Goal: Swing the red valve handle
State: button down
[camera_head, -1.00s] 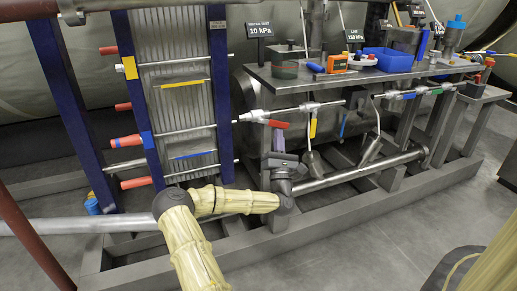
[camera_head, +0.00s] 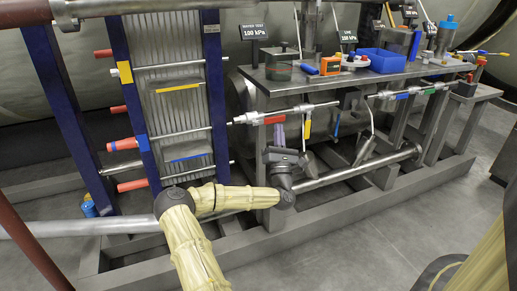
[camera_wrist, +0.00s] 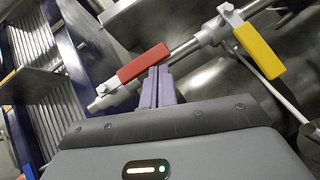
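The red valve handle (camera_head: 275,120) lies almost along the thin pipe at the middle of the frame, right of the plate stack. In the wrist view the red handle (camera_wrist: 143,63) shows beside the pipe, with my gripper's purple fingers just under its lower edge. My gripper (camera_head: 280,127) points up from below the handle. In the wrist view the fingers of my gripper (camera_wrist: 158,70) are side by side with nothing seen between them. Whether the fingertips touch the handle I cannot tell.
A yellow handle (camera_wrist: 259,48) hangs on the same pipe to the right. The bench (camera_head: 330,85) above carries a blue bin (camera_head: 383,60) and tools. A large pipe (camera_head: 355,170) runs low behind my wrist. The sign (camera_head: 254,33) reads 100 kPa.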

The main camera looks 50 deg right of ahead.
jog(key=shift+f, duration=0.1)
jog(key=s+a+f, duration=0.3)
jog(key=s+f, duration=0.3)
jog(key=f, duration=0.5)
jog(key=shift+a+p, duration=0.25)
jog(key=shift+p, duration=0.05)
dwell(0.5)
